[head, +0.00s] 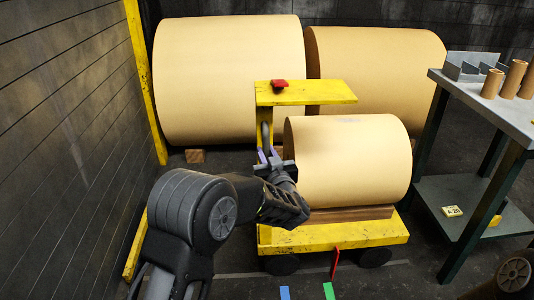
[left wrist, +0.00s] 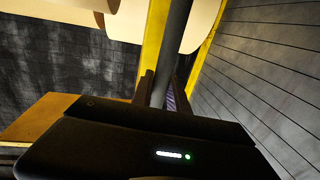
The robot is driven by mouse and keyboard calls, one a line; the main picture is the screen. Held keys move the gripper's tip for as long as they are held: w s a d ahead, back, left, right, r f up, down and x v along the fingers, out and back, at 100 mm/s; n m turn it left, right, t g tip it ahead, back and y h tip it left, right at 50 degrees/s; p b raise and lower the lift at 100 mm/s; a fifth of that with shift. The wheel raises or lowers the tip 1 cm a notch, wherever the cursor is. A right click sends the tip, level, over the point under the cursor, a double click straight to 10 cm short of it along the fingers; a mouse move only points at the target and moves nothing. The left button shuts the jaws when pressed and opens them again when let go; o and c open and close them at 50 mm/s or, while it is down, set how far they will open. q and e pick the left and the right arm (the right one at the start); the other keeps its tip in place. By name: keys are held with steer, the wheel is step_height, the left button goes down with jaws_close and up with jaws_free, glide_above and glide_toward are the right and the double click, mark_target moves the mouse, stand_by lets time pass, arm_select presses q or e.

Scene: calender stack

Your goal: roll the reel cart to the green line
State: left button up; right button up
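The reel cart has a yellow deck (head: 340,236) on dark wheels, a tan reel (head: 350,160) lying on wooden chocks, and a yellow top plate (head: 305,92). A red pointer (head: 335,262) hangs at its front edge. A green line (head: 328,290) and a blue line (head: 284,293) show on the floor in front, the green one slightly left of the pointer. My left gripper (head: 273,158) is at the cart's left end. In the left wrist view its fingers lie on both sides of a dark handle bar (left wrist: 176,40), seemingly touching it. My right gripper is out of view.
Two large tan rolls (head: 230,80) (head: 375,75) stand behind the cart. A dark wall (head: 60,130) with a yellow post (head: 145,80) is at left. A grey table (head: 500,103) with cardboard tubes stands at right, close to the cart.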

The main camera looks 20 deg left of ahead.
arm_select(q)
steer(key=shift+o, duration=1.4)
steer(key=a, duration=0.2)
steer(key=shift+s+a+r+n+g+y, duration=0.1)
steer(key=shift+s+a+n+g+y, duration=0.2)
steer(key=shift+a+y, duration=0.1)
steer(key=shift+o, duration=0.8)
steer(key=shift+d, duration=0.3)
steer(key=shift+w+d+h, duration=0.1)
steer(key=shift+d+h, duration=0.2)
steer(key=shift+d, duration=0.15)
steer(key=v, duration=0.7)
steer(key=shift+s+f+p, duration=0.2)
steer(key=shift+s+p, duration=0.15)
steer(key=shift+p, duration=0.1)
steer(key=shift+a, duration=0.15)
